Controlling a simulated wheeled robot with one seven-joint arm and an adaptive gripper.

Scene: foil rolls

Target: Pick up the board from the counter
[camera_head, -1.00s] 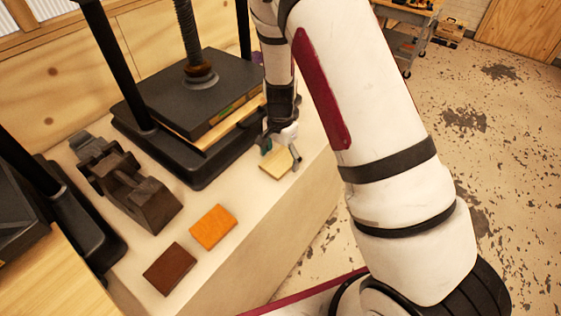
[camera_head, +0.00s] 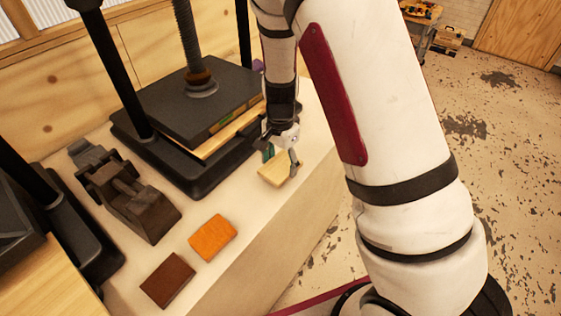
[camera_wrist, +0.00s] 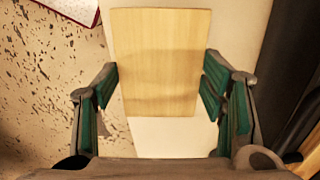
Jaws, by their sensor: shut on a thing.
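The board is a small pale wood piece (camera_head: 275,175) at the counter's right edge in the head view. In the wrist view the pale board (camera_wrist: 160,55) fills the space between my fingers, its near end toward my palm. My gripper (camera_head: 282,156) is shut on the board, with one finger against each long side, as the wrist view of my gripper (camera_wrist: 161,80) shows. The counter (camera_head: 240,195) is cream coloured. Whether the board is clear of the counter top is hard to tell.
A black screw press (camera_head: 185,105) stands behind and left of my gripper, close to it. An orange block (camera_head: 212,238) and a dark brown block (camera_head: 167,280) lie on the counter's front part. A dark clamp-like tool (camera_head: 130,200) sits left. Open floor lies right.

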